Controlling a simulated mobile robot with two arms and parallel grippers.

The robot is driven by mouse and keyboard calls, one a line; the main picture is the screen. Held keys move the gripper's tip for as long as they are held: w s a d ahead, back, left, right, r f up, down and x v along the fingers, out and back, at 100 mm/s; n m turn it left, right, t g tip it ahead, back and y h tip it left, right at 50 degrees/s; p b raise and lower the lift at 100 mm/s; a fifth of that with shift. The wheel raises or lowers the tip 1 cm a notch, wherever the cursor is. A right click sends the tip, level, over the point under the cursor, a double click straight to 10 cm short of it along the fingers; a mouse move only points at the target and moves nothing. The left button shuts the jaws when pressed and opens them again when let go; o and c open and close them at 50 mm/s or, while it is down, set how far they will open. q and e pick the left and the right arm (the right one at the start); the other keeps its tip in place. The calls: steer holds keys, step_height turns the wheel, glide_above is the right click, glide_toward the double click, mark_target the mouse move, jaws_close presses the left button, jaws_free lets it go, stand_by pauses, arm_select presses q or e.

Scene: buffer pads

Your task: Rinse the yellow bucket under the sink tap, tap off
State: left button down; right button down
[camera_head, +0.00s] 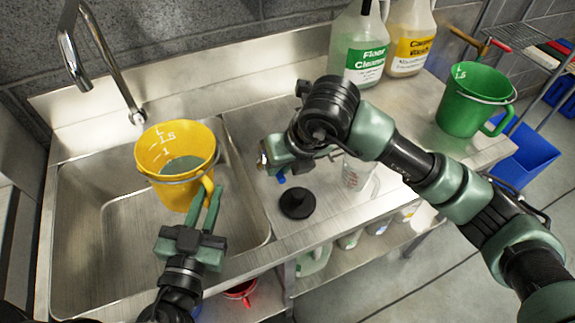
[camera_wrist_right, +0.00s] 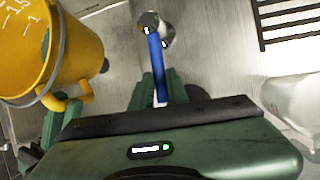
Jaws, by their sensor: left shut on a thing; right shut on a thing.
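The yellow bucket (camera_head: 158,140) is over the left part of the steel sink (camera_head: 95,265), with grey-green liquid visible inside. My left gripper (camera_head: 211,207) is shut on the bucket's handle at its front right side. The tap (camera_head: 112,72) arches over the sink's back left; no water stream shows below its spout. My right gripper (camera_head: 270,158) is shut on a blue lever (camera_wrist_right: 156,62), attached to a round metal fitting (camera_wrist_right: 155,30) in the right wrist view. The bucket also shows at the left of that view (camera_wrist_right: 50,50). The finger contact is partly hidden.
A black plunger-like piece (camera_head: 297,204) and a white bottle (camera_head: 355,172) stand on the counter beside the sink. Cleaner jugs (camera_head: 362,45) stand at the back. A green bucket (camera_head: 472,100) is at the right, with a blue bin (camera_head: 528,158) below.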

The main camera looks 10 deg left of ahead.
stand_by(0.3)
steer(key=c, duration=1.4)
jaws_free()
steer(key=shift+r, duration=0.1)
steer(key=shift+p+v, duration=3)
steer(key=shift+v, duration=2.9)
